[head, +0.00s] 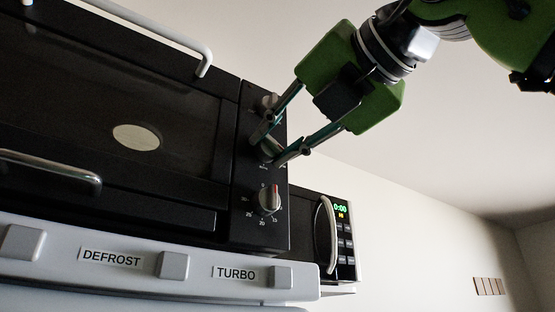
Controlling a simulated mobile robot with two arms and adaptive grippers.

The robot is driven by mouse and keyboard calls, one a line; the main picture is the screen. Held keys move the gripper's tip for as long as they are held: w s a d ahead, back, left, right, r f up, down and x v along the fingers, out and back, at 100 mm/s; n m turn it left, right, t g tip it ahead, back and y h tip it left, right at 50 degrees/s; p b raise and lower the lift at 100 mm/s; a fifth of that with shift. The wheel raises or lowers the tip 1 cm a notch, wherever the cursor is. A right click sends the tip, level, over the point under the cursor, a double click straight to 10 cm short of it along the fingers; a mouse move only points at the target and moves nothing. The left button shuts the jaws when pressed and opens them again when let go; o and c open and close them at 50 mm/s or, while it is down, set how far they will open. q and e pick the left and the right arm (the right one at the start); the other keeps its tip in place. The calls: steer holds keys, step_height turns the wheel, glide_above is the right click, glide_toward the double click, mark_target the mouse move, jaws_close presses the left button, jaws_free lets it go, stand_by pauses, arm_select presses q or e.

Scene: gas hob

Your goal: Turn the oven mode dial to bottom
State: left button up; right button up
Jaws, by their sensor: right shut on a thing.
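The black oven (130,90) fills the left of the head view, with a dark control panel (246,180) on its right side. Three dials stand in a column on the panel. The top dial (268,101) is partly behind my gripper's finger. My right gripper (273,151) comes from the upper right and is shut on the middle dial (267,148), which its fingers largely hide. I cannot read that dial's setting. The bottom dial (269,199) is clear of the gripper, with numbers around it. My left gripper is not in view.
A microwave (345,240) with a green 0:00 display stands to the right behind the oven. A white ledge with DEFROST and TURBO buttons (281,277) runs below. Oven handles (50,170) stick out at left. The right side is open, with a pale wall.

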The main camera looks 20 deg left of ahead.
steer(key=shift+r, duration=0.15)
steer(key=o, duration=1.1)
steer(key=shift+o, duration=0.2)
steer(key=v, duration=1.2)
